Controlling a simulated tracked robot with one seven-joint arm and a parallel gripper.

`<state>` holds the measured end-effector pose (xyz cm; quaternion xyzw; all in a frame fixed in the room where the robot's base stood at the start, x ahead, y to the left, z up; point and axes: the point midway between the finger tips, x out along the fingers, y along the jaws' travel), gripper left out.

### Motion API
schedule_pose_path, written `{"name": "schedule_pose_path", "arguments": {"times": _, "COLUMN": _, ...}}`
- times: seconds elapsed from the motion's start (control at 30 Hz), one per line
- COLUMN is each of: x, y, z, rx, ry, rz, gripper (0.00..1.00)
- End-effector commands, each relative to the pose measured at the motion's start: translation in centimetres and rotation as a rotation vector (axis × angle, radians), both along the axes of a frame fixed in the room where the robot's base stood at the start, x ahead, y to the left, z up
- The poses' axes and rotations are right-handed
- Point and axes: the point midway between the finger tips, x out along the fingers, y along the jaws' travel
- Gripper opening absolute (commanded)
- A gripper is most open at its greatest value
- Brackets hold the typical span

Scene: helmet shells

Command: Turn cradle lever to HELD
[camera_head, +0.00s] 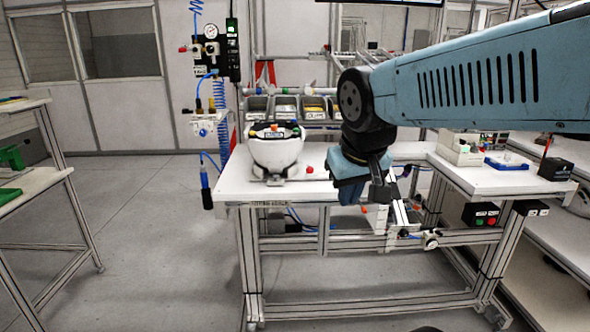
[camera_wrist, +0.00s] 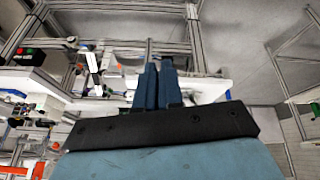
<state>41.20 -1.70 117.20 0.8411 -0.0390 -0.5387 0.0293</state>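A white helmet shell (camera_head: 275,152) sits upright on a low grey stand (camera_head: 268,180) near the left end of the white workbench. A small red knob (camera_head: 309,169) shows just right of the stand; I cannot tell whether it belongs to the cradle lever. No HELD marking is readable. My gripper (camera_head: 350,192) hangs at the bench's front edge, right of the helmet and apart from it. In the wrist view its two blue fingers (camera_wrist: 158,66) lie close together with nothing seen between them.
The workbench (camera_head: 232,187) has bare room left of the helmet. Parts bins (camera_head: 286,106) stand behind it. A rail with a small fitting (camera_head: 431,239) sticks out below the bench front near my gripper. A blue tray (camera_head: 507,161) lies at the right. Open floor is at left.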

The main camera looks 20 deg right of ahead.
Motion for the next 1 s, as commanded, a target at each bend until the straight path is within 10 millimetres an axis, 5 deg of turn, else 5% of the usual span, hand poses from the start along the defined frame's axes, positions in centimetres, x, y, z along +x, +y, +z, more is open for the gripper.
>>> {"name": "schedule_pose_path", "arguments": {"times": 0.6, "x": 10.3, "y": -5.0, "z": -1.4, "rx": -0.378, "ry": 0.123, "rz": -0.089, "gripper": 0.00}}
{"name": "schedule_pose_path", "arguments": {"times": 1.0, "x": 18.6, "y": -6.3, "z": -2.7, "rx": -0.621, "ry": 0.099, "rz": -0.090, "gripper": 0.00}}
